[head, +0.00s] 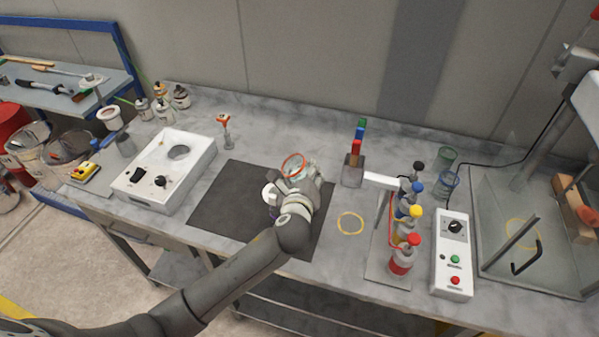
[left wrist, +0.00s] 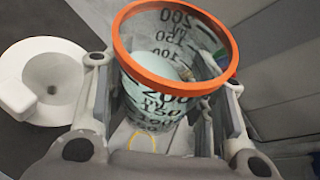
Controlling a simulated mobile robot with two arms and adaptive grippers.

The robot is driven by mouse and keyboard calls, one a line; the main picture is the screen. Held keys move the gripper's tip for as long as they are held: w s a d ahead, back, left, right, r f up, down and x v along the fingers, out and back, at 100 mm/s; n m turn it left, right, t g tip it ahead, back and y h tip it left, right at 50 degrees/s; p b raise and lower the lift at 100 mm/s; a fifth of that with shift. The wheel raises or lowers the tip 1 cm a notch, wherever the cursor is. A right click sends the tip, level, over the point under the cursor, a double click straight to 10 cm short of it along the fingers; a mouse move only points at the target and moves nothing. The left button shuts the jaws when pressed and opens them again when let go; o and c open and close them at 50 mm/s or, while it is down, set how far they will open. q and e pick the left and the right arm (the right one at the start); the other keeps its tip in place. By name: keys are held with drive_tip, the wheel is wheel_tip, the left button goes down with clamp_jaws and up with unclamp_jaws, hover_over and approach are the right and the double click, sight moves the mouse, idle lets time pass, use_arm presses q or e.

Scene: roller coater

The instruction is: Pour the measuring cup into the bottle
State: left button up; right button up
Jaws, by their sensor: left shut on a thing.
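My left gripper (head: 297,180) is shut on the measuring cup and holds it over the dark mat. The measuring cup (left wrist: 150,105) is clear with black scale marks and an orange rim; the rim also shows in the head view (head: 292,158). The cup looks close to upright; I cannot tell its fill level. A white funnel-like piece (left wrist: 64,75) with a round opening stands beside the cup, apart from it, and shows left of my gripper in the head view (head: 268,191). I cannot make out the bottle under it. My right gripper is not in view.
The dark mat (head: 225,200) is clear on its left. To the right are a tool block (head: 353,172), several colour-capped bottles (head: 403,255) and a control box (head: 453,268).

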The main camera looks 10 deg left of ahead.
sight(303, 166)
use_arm(q)
drive_tip(key=shift+f+n+t+h+b, duration=0.15)
drive_tip(key=shift+n+t+h+b, duration=0.2)
drive_tip(key=shift+n+b, duration=0.4)
drive_tip(key=shift+w+d+n+t+h+b, duration=0.2)
drive_tip(key=shift+n+b, duration=0.25)
drive_tip(key=shift+b, duration=1)
drive_tip(key=shift+s+d+n+t+h+b, duration=0.15)
drive_tip(key=shift+n+h+b, duration=0.2)
drive_tip(key=shift+b, duration=1.1)
drive_tip(key=shift+r+n+b, duration=0.25)
drive_tip(key=shift+n+b, duration=0.05)
drive_tip(key=shift+n, duration=0.25)
drive_tip(key=shift+a+r+n+t+h+b, duration=0.15)
drive_tip(key=shift+r+n+t+h+b, duration=0.2)
drive_tip(key=shift+r+n+t, duration=0.5)
drive_tip(key=shift+a+r+n+t+b, duration=0.2)
drive_tip(key=shift+r+n+b, duration=0.2)
drive_tip(key=shift+n, duration=0.4)
drive_tip(key=shift+a+r+n+t+b, duration=0.2)
drive_tip(key=shift+n+b, duration=0.25)
drive_tip(key=shift+n, duration=0.3)
idle(1.4)
